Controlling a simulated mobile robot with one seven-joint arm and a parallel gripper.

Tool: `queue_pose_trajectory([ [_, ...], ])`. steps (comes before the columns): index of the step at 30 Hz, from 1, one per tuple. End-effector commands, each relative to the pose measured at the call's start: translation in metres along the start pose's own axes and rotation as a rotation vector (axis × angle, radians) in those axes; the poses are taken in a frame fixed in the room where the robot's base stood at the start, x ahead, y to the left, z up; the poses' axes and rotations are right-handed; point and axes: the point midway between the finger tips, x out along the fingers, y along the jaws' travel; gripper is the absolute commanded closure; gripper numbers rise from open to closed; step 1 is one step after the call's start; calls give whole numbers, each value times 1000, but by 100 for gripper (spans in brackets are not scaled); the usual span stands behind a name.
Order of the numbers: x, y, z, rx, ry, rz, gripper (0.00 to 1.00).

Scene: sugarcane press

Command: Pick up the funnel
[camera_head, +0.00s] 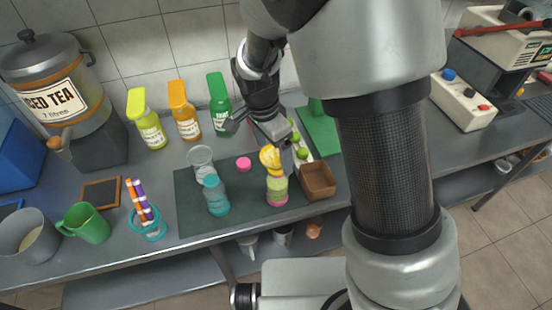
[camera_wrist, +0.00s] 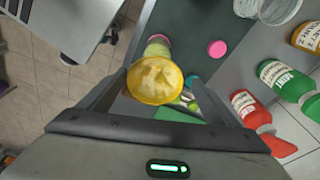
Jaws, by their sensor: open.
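The yellow funnel (camera_head: 270,157) sits on top of a bottle with green and pink contents (camera_head: 277,192), on the dark mat. In the wrist view the funnel (camera_wrist: 155,78) shows its round open mouth, between my two fingers in the picture. The bottle (camera_wrist: 156,49) is partly hidden behind it. My gripper (camera_head: 272,142) is open and empty, close above the funnel. I cannot tell whether a finger touches it.
A teal-capped bottle (camera_head: 215,196) and a clear cup (camera_head: 201,162) stand left of the funnel. A brown box (camera_head: 318,180) is close on its right. A pink cap (camera_head: 243,164) lies on the dark mat (camera_head: 195,224). Sauce bottles (camera_head: 184,112) line the back wall.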

Motion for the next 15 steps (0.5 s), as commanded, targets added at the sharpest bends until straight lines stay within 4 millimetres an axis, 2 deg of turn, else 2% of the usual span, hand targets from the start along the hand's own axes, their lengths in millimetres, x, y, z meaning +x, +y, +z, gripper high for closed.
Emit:
queue_pose_trajectory([
  [5, 14, 4, 0, 0, -1, 4, 16],
  [12, 48, 8, -1, 0, -1, 3, 16],
  [15, 53, 8, -1, 0, -1, 0, 16],
])
